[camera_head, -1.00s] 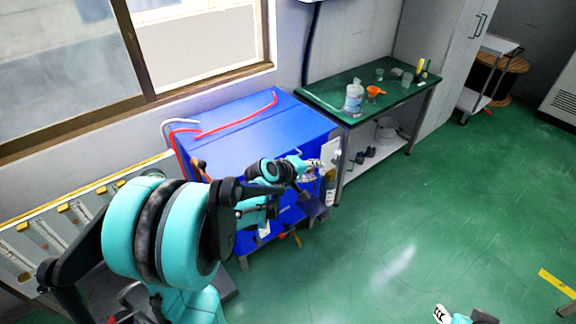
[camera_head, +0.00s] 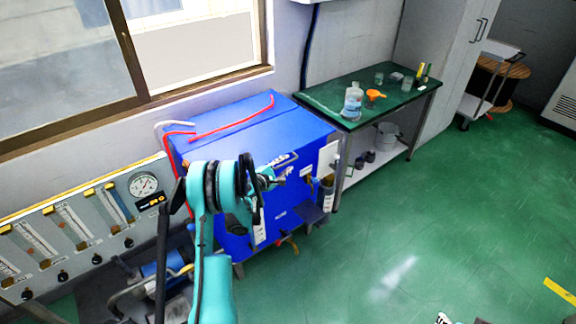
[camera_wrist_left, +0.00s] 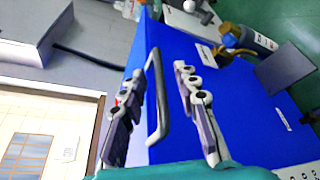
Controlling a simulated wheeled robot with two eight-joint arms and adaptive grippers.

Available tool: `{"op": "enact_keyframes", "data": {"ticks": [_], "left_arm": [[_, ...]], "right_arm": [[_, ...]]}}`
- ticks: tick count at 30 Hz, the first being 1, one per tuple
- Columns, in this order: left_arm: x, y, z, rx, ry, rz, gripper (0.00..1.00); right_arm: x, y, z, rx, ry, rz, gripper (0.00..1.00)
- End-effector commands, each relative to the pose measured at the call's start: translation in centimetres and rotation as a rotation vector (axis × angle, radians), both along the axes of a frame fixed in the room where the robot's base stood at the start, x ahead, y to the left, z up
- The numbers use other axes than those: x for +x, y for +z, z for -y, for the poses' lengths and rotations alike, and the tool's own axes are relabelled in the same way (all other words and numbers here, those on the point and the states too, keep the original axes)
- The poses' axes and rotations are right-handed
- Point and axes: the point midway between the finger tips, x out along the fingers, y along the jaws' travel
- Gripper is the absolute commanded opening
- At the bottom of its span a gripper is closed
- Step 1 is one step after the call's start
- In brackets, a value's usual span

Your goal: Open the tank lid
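The tank is a blue cabinet (camera_head: 285,209) with a blue lid (camera_head: 245,129) on top, which looks closed in the head view. My left gripper (camera_head: 278,177) is at the upper front edge of the tank. In the left wrist view, a grey bar handle (camera_wrist_left: 161,110) on the blue surface lies between the two fingers of my left gripper (camera_wrist_left: 161,75). The fingers are apart, with gaps to the handle visible, so it is not gripped. My arm hides part of the tank front in the head view. My right gripper does not show.
A red hose (camera_head: 230,120) lies over the lid. A green-topped table (camera_head: 330,94) with a bottle (camera_head: 353,102) and an orange funnel (camera_head: 375,95) stands right of the tank. A gauge panel (camera_head: 85,225) is at left.

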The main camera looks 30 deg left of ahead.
Motion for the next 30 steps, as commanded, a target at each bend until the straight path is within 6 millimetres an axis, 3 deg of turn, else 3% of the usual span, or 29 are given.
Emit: {"op": "enact_keyframes", "data": {"ticks": [6, 14, 18, 30], "left_arm": [[2.0, -0.5, 0.2, 0.001, -0.001, -0.001, 0.31], [2.2, -0.4, 0.2, 0.001, -0.001, -0.001, 0.31], [2.2, -0.4, 0.2, 0.001, -0.001, -0.001, 0.0], [2.2, 0.5, 0.2, -0.017, -0.002, -0.01, 0.0]], "right_arm": [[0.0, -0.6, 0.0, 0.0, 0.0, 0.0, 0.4], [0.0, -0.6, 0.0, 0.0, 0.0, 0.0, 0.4], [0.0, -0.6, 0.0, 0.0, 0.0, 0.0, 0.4], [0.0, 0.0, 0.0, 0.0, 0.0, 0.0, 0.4]]}}
